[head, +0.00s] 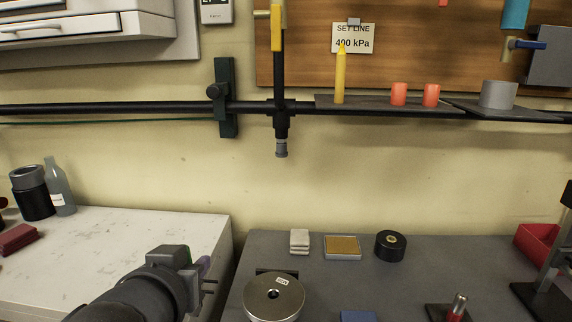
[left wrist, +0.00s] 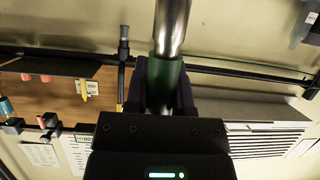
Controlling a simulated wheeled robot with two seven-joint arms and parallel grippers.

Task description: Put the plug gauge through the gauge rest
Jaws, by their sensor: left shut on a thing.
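The plug gauge has a green grip (left wrist: 168,85) and a shiny metal cylinder (left wrist: 172,28), both seen in the left wrist view. My left gripper (left wrist: 165,72) is shut on the green grip, and the metal end points away from the palm. In the head view my left gripper (head: 205,284) is over the gap between the two benches; the gauge there is mostly hidden. A round metal disc (head: 262,302) with a central hole and a small tag lies on the grey bench to its right. I cannot tell for sure whether this disc is the gauge rest. My right gripper is not in view.
The grey bench (head: 330,285) also holds pale blocks (head: 299,241), a tan-topped tray (head: 342,247), a black ring (head: 390,246), a blue block (head: 358,316) and a small stand (head: 450,313). A pipe (head: 160,108) runs along the wall. The white bench (head: 130,235) is mostly clear.

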